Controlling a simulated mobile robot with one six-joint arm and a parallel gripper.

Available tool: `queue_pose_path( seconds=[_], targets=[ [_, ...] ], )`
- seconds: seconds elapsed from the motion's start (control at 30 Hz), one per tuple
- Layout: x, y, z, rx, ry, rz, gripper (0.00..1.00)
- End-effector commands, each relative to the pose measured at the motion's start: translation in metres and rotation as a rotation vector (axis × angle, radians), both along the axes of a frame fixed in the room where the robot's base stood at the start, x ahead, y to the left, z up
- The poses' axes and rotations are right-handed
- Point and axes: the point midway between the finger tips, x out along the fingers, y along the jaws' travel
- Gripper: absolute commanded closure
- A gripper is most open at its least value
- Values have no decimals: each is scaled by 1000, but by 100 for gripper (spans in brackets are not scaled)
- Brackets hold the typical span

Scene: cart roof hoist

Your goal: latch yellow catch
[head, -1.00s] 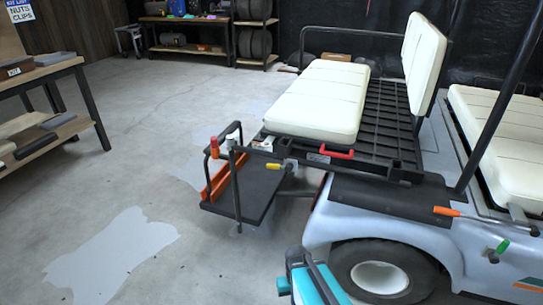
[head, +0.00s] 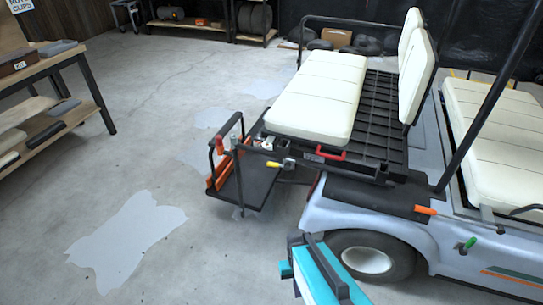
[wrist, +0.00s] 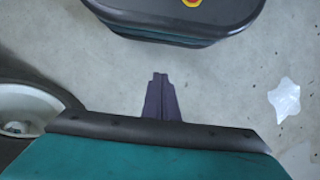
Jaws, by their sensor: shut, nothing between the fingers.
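The yellow catch (head: 273,164) is a small yellow-handled part at the rear corner of the cart (head: 350,212), beside a grey metal fitting (head: 288,163), above the dark footrest (head: 252,188). Whether it is latched is too small to tell. My gripper (wrist: 160,77) shows in the wrist view as two dark fingers pressed together, empty, over bare concrete floor. It is well apart from the catch, which is not in the wrist view. In the head view, part of my teal arm stands at the bottom, in front of the cart's rear wheel (head: 367,260).
A red handle (head: 330,154) lies under the cream rear seat (head: 317,97). An orange-tipped lever (head: 426,210) and a green handle (head: 470,243) are on the cart's side. A workbench (head: 50,90) stands at left. The floor between is open, with pale patches (head: 125,238).

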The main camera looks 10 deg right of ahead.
Motion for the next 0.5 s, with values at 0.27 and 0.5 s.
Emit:
queue_pose_path(
  seconds=[0.27,0.5],
  targets=[
    [-21,0,44,0,37,0,100],
    [-38,0,74,0,67,0,100]
  ],
)
